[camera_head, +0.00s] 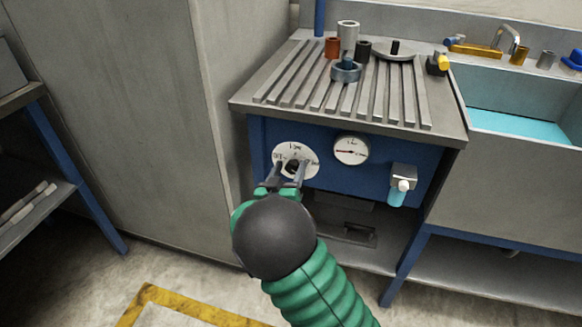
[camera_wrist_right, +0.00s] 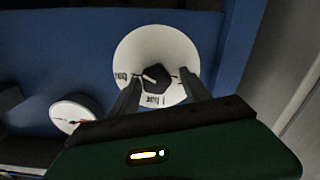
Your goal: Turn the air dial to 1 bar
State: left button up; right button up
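The air dial (camera_head: 308,153) is a white disc with black markings on the blue front panel, left of a gauge. It shows large in the right wrist view (camera_wrist_right: 150,42), with a dark knob (camera_wrist_right: 155,76) at its centre and a light pointer line on the knob. My right gripper (camera_head: 288,168) is in front of the dial. In the right wrist view its two fingers (camera_wrist_right: 160,82) stand apart on either side of the knob, with visible gaps, so it is open. The fingers hide part of the dial's lower edge. My left gripper is not in view.
A round white gauge (camera_head: 351,151) with a needle sits right of the dial. A small tap-like fitting (camera_head: 402,183) is further right. The ribbed bench top (camera_head: 300,75) overhangs the panel and holds several small parts. A tall grey cabinet (camera_head: 125,110) stands left.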

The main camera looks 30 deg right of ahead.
jog(key=shift+c, duration=1.2)
jog(key=shift+d+f, duration=0.1)
jog(key=shift+d, duration=0.3)
jog(key=c, duration=0.5)
grip_shut()
